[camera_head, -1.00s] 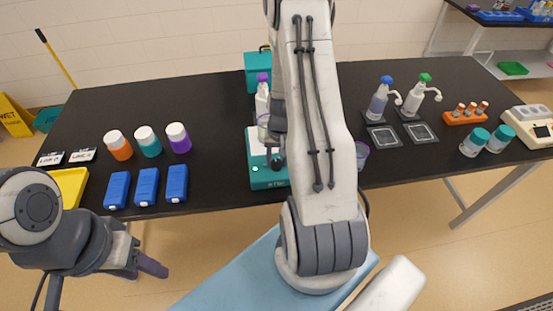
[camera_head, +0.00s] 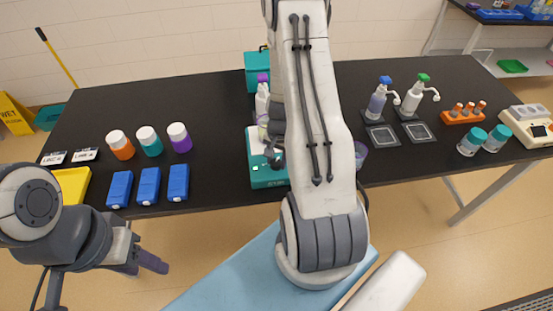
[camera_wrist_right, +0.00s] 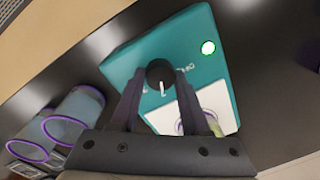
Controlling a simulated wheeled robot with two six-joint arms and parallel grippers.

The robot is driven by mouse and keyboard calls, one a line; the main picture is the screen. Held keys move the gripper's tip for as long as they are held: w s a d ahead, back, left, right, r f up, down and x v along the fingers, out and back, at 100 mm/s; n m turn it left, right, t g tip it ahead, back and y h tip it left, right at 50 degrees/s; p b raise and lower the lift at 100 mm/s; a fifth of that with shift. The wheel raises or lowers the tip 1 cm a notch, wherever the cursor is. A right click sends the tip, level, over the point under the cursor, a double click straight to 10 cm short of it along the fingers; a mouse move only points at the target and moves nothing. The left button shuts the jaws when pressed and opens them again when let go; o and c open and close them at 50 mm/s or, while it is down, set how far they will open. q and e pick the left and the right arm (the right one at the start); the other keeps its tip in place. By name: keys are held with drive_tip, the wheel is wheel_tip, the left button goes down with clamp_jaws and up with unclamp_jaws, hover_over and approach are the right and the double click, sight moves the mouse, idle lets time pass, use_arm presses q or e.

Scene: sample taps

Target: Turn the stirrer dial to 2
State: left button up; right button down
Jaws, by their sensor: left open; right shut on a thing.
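The stirrer (camera_head: 268,179) is a teal box with a white top plate, standing near the front edge of the black table, partly hidden by my right arm. The dial's numbers are too small to read. A vessel (camera_wrist_right: 212,122) stands on the plate. My left gripper (camera_head: 150,262) is open and empty, off the table's front edge.
Blue boxes (camera_head: 149,186) and several capped bottles (camera_head: 149,141) stand left of the stirrer. A clear purple-rimmed cup (camera_head: 361,154) is just right of my right arm. Two purple-rimmed cups (camera_wrist_right: 72,120) are near the gripper in the right wrist view.

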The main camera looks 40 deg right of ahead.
sight(278, 162)
drive_tip(key=shift+w+r, duration=0.1)
drive_tip(key=shift+c, duration=1.9)
unclamp_jaws()
wheel_tip(278, 162, up, 10)
drive_tip(key=shift+s+d+r, duration=0.15)
drive_tip(key=shift+s+r, duration=0.05)
drive_tip(key=shift+s, duration=0.1)
